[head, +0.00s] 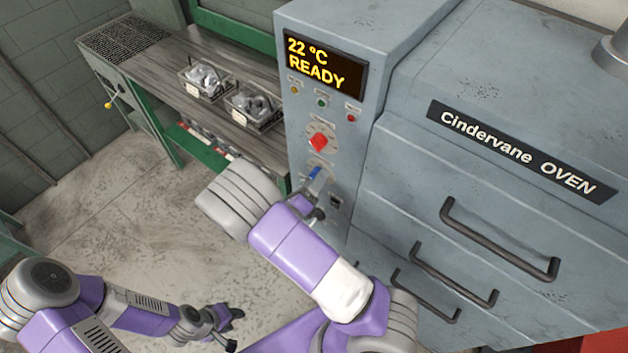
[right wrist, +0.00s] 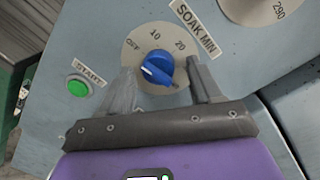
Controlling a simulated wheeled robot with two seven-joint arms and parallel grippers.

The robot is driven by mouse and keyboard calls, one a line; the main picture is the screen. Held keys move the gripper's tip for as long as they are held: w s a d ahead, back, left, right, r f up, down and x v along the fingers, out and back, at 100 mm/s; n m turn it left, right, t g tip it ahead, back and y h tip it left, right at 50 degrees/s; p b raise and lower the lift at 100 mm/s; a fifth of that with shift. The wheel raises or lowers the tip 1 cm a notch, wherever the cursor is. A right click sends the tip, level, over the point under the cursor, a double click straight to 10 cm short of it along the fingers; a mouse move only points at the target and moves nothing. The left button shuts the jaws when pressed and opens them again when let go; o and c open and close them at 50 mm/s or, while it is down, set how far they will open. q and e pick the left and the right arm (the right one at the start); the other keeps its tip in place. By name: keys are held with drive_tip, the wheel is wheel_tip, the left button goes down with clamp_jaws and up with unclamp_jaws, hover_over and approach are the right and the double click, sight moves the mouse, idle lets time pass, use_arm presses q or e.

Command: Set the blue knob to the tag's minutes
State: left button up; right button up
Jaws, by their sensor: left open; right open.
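The blue knob (head: 314,173) is on the front of the grey control column, below the red knob. In the right wrist view the blue knob (right wrist: 157,68) sits on a round dial marked OFF, 10 and 20, labelled SOAK MIN. A white mark shows on its lower left side, on the OFF side of the dial. My right gripper (right wrist: 160,75) is open, its fingers on either side of the knob; I cannot tell whether they touch it. Small white tags (head: 192,89) on the wire baskets are too small to read. My left gripper (head: 224,321) is open and empty, low above the floor.
A green START button (right wrist: 78,88) is left of the dial. The red knob (head: 318,142) and a display (head: 322,66) reading 22 °C READY are above. Two wire baskets (head: 254,106) of grey parts stand on the bench. Oven drawers with handles (head: 497,243) are at right.

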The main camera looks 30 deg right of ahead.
drive_tip(key=shift+w, duration=0.1)
drive_tip(key=shift+c, duration=0.4)
drive_tip(key=c, duration=1)
drive_tip(key=shift+o, duration=0.2)
drive_tip(key=shift+f, duration=0.1)
drive_tip(key=m+b, duration=0.1)
drive_tip(key=m, duration=0.4)
drive_tip(key=m+h+b, duration=0.1)
drive_tip(key=m, duration=0.4)
drive_tip(key=shift+w+a+f, duration=0.1)
drive_tip(key=shift+f, duration=0.05)
drive_tip(key=o, duration=1)
